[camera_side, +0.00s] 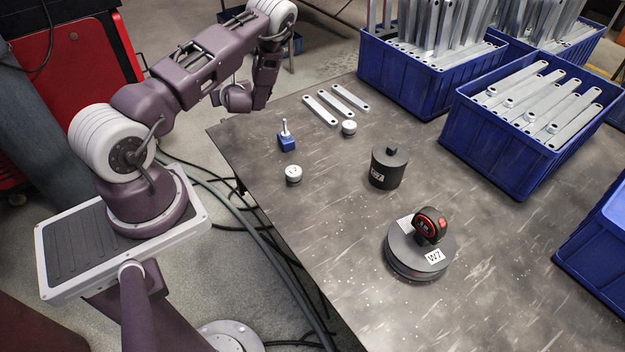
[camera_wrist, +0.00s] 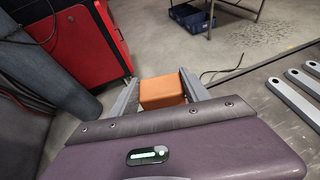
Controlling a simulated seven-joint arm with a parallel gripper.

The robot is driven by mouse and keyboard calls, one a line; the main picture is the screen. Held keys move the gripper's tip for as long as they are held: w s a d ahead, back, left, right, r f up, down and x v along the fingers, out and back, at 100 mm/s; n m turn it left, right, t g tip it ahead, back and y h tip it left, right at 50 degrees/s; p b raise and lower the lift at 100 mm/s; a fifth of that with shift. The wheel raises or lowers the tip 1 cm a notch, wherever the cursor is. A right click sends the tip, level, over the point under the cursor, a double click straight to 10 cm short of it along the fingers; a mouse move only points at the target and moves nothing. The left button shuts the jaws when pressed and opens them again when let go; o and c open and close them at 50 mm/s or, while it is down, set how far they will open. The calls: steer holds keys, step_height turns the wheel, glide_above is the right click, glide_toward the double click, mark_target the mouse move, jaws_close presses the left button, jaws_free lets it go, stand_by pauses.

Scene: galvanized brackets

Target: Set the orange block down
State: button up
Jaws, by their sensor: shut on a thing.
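The orange block (camera_wrist: 162,93) is between the two grey fingers of my gripper (camera_wrist: 160,82) in the wrist view. My gripper is shut on it, with floor showing beyond. The block does not show in the side view. There my arm's wrist is near the far left corner of the grey table (camera_side: 330,240), and the fingers cannot be made out.
On the table are a blue block with a metal pin (camera_side: 286,143), two small silver cylinders, several loose brackets (camera_side: 343,99), a black cylinder (camera_side: 388,172) and a round W7 piece (camera_side: 420,262). Blue crates (camera_side: 525,165) of brackets line the right. The table's front middle is clear.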

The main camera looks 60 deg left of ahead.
steer(key=shift+w+d+r, duration=0.15)
steer(key=shift+d+r, duration=0.1)
steer(key=shift+r, duration=0.3)
steer(key=shift+w+d+r, duration=0.15)
steer(key=shift+d+r, duration=0.05)
steer(key=shift+r, duration=0.3)
steer(key=w+d+f+m+t+h, duration=0.1)
steer(key=w+d+t, duration=0.15)
steer(key=d, duration=0.25)
steer(key=w+d+m+t, duration=0.1)
steer(key=w+d+m, duration=0.15)
steer(key=d, duration=0.35)
steer(key=m+t+h, duration=0.6)
steer(key=m+h, duration=0.1)
steer(key=m, duration=0.1)
glide_above(326, 197)
steer(key=shift+n, duration=0.25)
step_height(326, 197, down, 14)
steer(key=shift+r, duration=0.1)
steer(key=shift+f, duration=0.2)
steer(key=o, duration=1.5)
